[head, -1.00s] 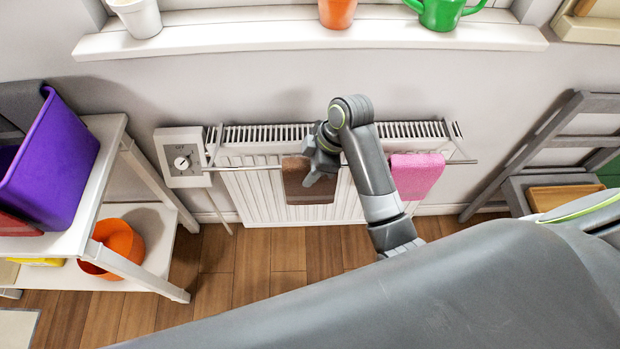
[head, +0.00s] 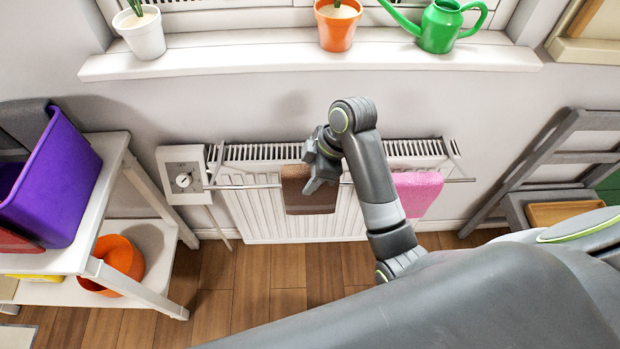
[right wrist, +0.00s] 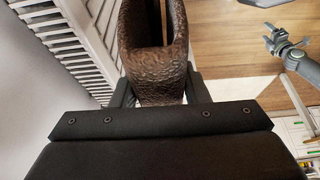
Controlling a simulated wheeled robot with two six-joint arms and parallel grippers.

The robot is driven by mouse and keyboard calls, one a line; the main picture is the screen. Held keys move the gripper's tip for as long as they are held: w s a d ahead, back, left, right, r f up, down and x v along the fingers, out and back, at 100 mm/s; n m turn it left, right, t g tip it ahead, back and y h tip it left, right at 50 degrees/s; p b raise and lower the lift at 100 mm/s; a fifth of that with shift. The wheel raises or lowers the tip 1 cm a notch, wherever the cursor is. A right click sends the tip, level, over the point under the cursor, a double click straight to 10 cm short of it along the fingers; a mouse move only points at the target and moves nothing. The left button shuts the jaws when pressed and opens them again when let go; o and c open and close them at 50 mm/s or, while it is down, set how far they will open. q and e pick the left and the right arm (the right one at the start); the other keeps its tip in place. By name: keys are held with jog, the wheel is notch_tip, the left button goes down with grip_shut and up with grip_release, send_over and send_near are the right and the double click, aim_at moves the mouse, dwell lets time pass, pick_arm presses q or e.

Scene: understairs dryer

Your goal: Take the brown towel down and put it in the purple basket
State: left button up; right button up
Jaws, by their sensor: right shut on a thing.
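The brown towel (head: 308,200) hangs at the rail (head: 245,187) in front of the radiator. Its folded top stands a little above the rail line. My right gripper (head: 322,168) is at its top in the head view, partly covering it. In the right wrist view the towel (right wrist: 160,75) sits between the two fingers (right wrist: 160,92), which are shut on it. The purple basket (head: 62,180) stands on the shelf unit at the left; its inside is mostly hidden. My left gripper (right wrist: 283,42) shows small in the right wrist view; its opening is unclear.
A pink towel (head: 418,190) hangs on the same rail, partly behind my right arm. A control box (head: 184,176) is left of the radiator. The shelf (head: 100,200) also holds an orange bowl (head: 122,262) below. Pots and a green watering can (head: 440,26) stand on the sill.

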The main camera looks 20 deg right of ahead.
notch_tip(320, 180, up, 14)
jog(key=p, duration=1.3)
jog(key=shift+r+p, duration=0.2)
jog(key=shift+p, duration=0.45)
